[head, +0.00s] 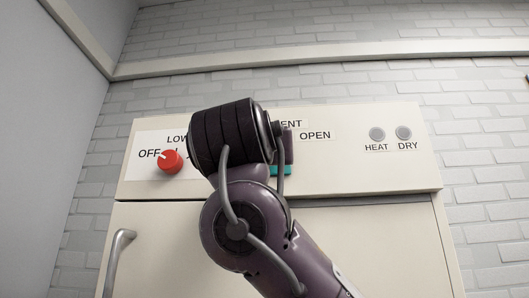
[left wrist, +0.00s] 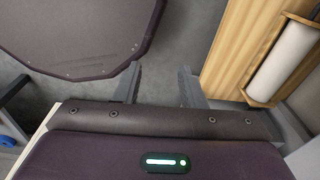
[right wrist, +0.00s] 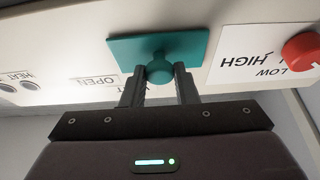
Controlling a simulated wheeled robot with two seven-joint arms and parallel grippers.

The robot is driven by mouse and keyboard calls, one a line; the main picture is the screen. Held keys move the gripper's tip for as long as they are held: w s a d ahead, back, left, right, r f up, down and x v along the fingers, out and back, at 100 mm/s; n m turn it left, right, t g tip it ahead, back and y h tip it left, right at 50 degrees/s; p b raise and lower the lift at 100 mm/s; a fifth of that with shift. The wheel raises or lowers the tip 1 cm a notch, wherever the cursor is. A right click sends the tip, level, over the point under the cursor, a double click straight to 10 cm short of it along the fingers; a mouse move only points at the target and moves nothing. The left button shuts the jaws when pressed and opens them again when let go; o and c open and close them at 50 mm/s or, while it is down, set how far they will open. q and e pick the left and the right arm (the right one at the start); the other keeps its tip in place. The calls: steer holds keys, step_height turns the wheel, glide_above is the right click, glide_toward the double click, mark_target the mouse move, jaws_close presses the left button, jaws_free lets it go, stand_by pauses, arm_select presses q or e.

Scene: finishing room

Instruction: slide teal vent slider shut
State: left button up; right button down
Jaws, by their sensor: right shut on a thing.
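The teal vent slider (right wrist: 120,49) is a flat plate with a round knob (right wrist: 161,69) on the cream panel, in the right wrist view. My right gripper (right wrist: 160,83) is shut on the knob, a finger on each side. In the head view my right arm hides most of the slider; a small teal strip (head: 281,170) shows below and left of the OPEN label (head: 315,135). The left end of the vent label is hidden. My left gripper (left wrist: 158,84) is open and empty over the floor, away from the panel.
A red knob (head: 171,161) with OFF, LOW and HIGH labels is left of the slider. HEAT (head: 377,134) and DRY (head: 403,133) buttons are at the right. A cabinet handle (head: 117,262) is below. A wooden piece with a white roll (left wrist: 282,62) stands near my left gripper.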

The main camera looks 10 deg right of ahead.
steer(key=c, duration=1.5)
jaws_free()
steer(key=shift+a, duration=0.1)
steer(key=shift+o, duration=1.3)
steer(key=shift+a, duration=0.1)
steer(key=shift+o, duration=0.4)
steer(key=shift+w+a, duration=0.1)
arm_select(q)
steer(key=f+b, duration=0.2)
steer(key=w+f+b, duration=0.1)
steer(key=f+b, duration=0.2)
arm_select(e)
steer(key=v, duration=0.7)
steer(key=shift+s+f, duration=0.2)
steer(key=shift+s, duration=0.15)
steer(key=shift+a, duration=0.1)
